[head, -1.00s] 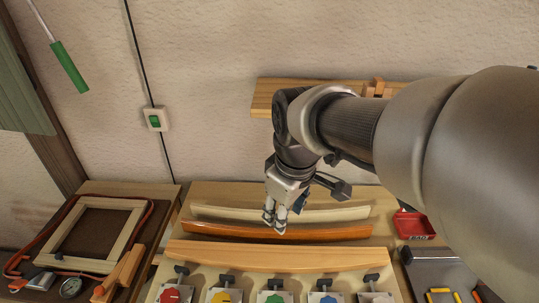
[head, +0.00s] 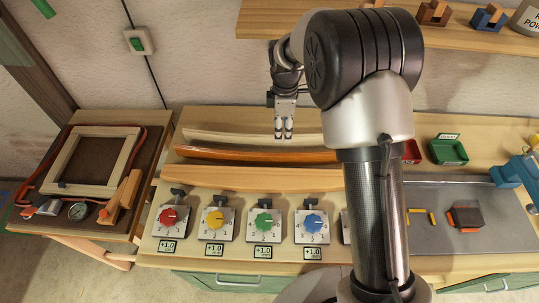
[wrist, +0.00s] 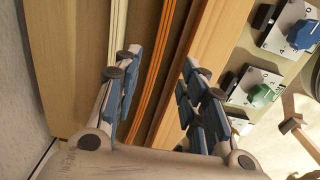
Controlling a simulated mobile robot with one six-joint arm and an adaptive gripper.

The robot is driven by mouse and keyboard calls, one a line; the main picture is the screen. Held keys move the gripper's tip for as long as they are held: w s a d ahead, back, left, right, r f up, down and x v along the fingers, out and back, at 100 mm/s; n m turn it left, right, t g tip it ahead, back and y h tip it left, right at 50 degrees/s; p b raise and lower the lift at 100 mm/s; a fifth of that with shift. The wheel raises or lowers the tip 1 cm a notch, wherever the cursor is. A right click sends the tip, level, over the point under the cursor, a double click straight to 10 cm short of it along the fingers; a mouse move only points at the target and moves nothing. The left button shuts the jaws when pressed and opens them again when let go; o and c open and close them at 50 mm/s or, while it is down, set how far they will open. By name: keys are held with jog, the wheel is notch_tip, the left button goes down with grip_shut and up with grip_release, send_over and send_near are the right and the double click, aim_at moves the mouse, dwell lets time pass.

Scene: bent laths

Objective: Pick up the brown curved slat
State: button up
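The brown curved slat (head: 225,155) is orange-brown and lies bent on the bench, between a pale cream slat (head: 225,138) behind and a thick light wooden piece (head: 250,180) in front. My gripper (head: 284,136) points down near the middle of the slats and is open and empty. In the wrist view the brown slat (wrist: 167,50) shows striped layers on edge and runs between the two blue-padded fingers of my gripper (wrist: 160,92). The cream slat (wrist: 119,30) runs by the left finger. The fingertips' height above the slat is hard to judge.
Dials with coloured knobs, such as a red one (head: 169,216), line the bench front. A clamped wooden frame (head: 92,160) lies on the left table. A green tray (head: 448,150) stands right. A shelf (head: 260,20) hangs behind.

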aim_at(283, 154)
notch_tip(283, 154, down, 9)
jog(key=shift+b, duration=0.8)
jog(key=shift+d+f+b, duration=0.2)
jog(key=shift+f+b, duration=0.2)
jog(key=shift+f, duration=0.95)
jog(key=shift+d+f+b, duration=0.2)
jog(key=shift+f+b, duration=0.15)
jog(key=shift+f, duration=0.95)
jog(key=shift+c, duration=0.2)
grip_shut()
jog(key=shift+r, duration=0.1)
